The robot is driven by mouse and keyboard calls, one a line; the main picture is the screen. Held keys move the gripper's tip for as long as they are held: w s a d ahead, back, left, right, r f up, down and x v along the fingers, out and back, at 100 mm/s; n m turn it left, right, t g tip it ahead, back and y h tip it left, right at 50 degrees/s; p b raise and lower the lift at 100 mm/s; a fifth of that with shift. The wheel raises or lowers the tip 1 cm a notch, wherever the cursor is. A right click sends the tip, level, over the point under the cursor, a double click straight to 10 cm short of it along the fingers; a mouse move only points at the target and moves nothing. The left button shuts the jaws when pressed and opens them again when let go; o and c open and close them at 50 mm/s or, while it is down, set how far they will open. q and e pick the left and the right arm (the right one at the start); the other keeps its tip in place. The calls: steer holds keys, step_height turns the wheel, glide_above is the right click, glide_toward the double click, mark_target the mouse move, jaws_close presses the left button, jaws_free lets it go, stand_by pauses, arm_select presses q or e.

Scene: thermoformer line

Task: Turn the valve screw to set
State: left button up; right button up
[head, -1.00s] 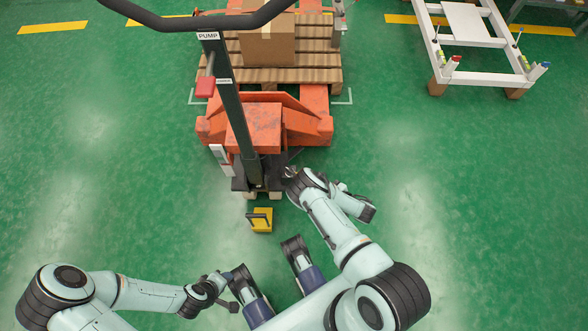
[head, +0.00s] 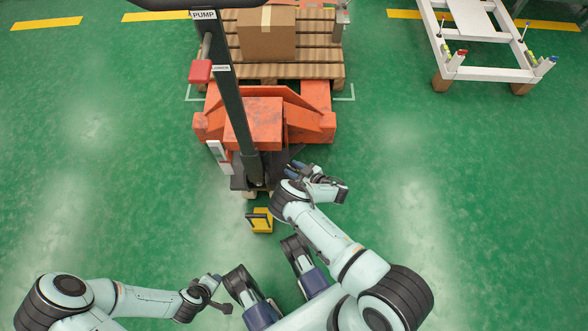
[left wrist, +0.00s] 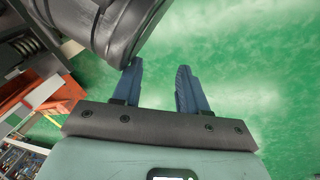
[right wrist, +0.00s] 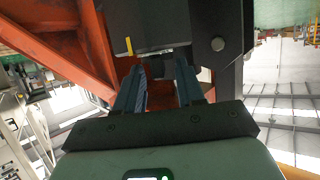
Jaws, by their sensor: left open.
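The pallet jack's pump unit (right wrist: 150,25) shows as a dark block close in front of my right gripper (right wrist: 159,68) in the right wrist view. A small dark piece sits between and beyond the fingertips; I cannot tell whether it is the valve screw. The right fingers are apart. In the head view my right gripper (head: 294,170) is beside the foot of the jack's mast (head: 238,115), on its right, and the arm partly hides that spot. My left gripper (left wrist: 160,72) is open and empty over the green floor, low at the left in the head view.
The jack's orange frame (head: 252,122) reaches under a wooden pallet (head: 310,72) with a cardboard box (head: 268,36). A yellow block with a dark handle (head: 262,220) stands on the floor near the mast's foot. A white frame cart (head: 485,74) is at the upper right. Floor on both sides is clear.

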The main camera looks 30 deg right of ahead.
jaws_close()
arm_select(q)
steer(key=shift+r, duration=0.1)
